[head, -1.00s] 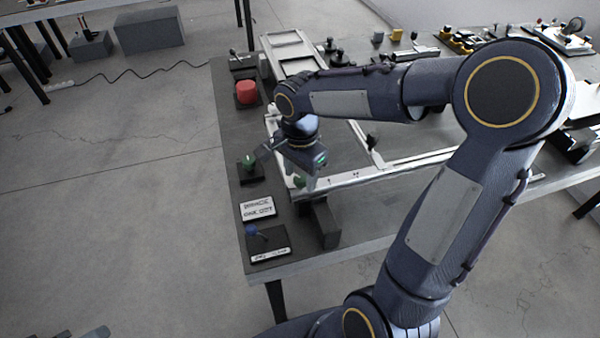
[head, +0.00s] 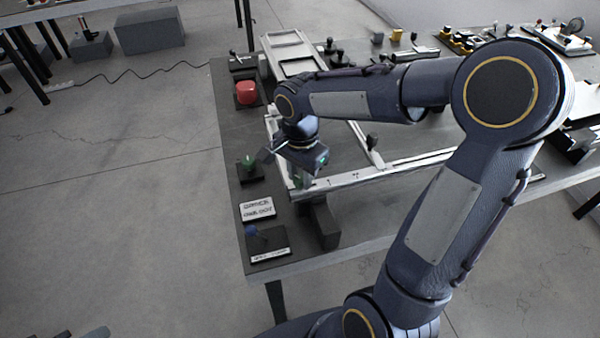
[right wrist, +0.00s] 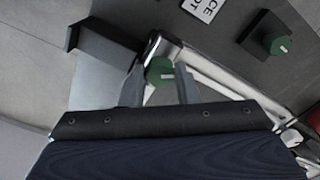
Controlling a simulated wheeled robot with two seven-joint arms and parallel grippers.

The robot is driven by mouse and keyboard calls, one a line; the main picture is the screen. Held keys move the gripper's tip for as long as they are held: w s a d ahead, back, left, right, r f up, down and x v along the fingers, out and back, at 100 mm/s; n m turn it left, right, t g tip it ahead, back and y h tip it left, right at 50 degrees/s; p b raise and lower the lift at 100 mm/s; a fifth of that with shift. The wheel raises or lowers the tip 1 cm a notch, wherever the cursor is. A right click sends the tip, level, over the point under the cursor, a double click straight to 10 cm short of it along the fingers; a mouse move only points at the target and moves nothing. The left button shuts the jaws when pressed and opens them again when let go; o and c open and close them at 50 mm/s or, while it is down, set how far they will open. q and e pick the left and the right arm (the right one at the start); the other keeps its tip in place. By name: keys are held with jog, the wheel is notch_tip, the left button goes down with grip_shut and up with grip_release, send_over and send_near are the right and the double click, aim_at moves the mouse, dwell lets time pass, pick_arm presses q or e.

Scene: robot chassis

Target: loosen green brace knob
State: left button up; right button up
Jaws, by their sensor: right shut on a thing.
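The green brace knob (right wrist: 159,71) sits at the corner end of the pale metal frame (head: 352,181). It has a pale mark on its top. My right gripper (right wrist: 160,88) points down over it with one finger on each side, shut on the knob. In the head view the right gripper (head: 300,184) is at the frame's near-left corner and mostly hides the knob. My left gripper is not in view.
A second green knob (head: 248,161) stands on a black block left of the gripper. A red knob (head: 246,92), a lettered white sign (head: 257,209) and a blue knob (head: 251,230) line the table's left edge. A dark block (head: 324,224) stands near the frame corner.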

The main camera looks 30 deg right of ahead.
jog(key=n, duration=0.5)
jog(key=shift+r+n, duration=0.1)
jog(key=shift+n, duration=0.3)
jog(key=n+p, duration=0.1)
jog(key=n, duration=0.5)
jog(key=n+p, duration=0.1)
jog(key=n, duration=0.5)
jog(key=shift+n+p, duration=0.35)
jog(key=shift+n, duration=0.05)
jog(key=n+p, duration=0.1)
jog(key=n, duration=0.4)
jog(key=shift+n, duration=0.7)
jog(key=o, duration=1)
jog(key=shift+c, duration=0.2)
